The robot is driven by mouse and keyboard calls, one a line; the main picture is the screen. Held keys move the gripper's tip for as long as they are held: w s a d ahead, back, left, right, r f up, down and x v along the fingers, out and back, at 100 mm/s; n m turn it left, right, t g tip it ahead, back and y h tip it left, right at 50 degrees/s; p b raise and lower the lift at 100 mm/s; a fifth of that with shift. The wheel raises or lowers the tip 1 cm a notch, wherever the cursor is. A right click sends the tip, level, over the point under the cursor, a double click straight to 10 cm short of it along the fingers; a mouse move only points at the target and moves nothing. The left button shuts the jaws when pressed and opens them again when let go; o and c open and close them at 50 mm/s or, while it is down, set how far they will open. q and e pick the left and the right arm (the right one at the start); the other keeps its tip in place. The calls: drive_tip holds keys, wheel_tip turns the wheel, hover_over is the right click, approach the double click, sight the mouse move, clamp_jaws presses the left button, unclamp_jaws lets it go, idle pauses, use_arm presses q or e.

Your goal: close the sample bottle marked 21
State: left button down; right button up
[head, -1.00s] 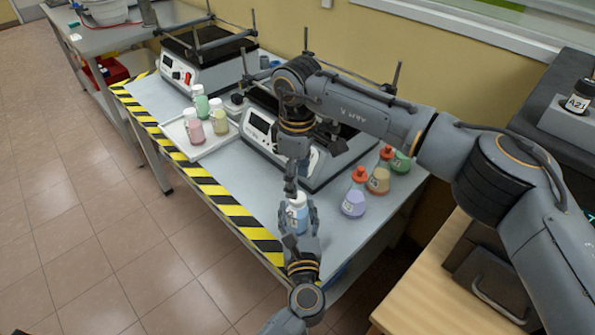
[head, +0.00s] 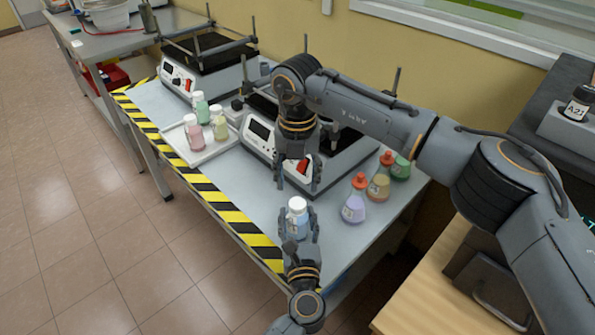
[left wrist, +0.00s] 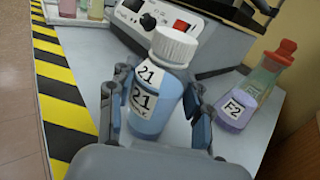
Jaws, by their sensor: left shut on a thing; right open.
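The sample bottle marked 21 (head: 297,219) holds blue liquid and has a white cap (left wrist: 174,47) on its mouth. It stands upright near the striped front edge of the bench. My left gripper (head: 298,238) is shut around its body. In the left wrist view the label "21" faces the camera, and the fingers (left wrist: 155,112) flank the bottle. The cap sits on top; I cannot tell how tightly. My right gripper (head: 297,178) is open and empty, above and behind the bottle, apart from the cap.
A white tray (head: 217,150) with several capped bottles stands at the left. Hotplate devices (head: 262,131) stand behind. Bench surface around the held bottle is clear.

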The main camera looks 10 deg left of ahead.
sight(297, 203)
drive_tip(key=n, duration=0.5)
drive_tip(key=shift+r+n, duration=0.25)
drive_tip(key=shift+n, duration=0.15)
drive_tip(key=n, duration=0.5)
drive_tip(key=shift+r+n, duration=0.2)
drive_tip(key=shift+n, duration=0.1)
drive_tip(key=n, duration=0.5)
drive_tip(key=shift+r+n, duration=0.15)
drive_tip(key=shift+n, duration=0.15)
drive_tip(key=n, duration=0.6)
drive_tip(key=shift+r, duration=0.25)
drive_tip(key=shift+f, duration=4.05)
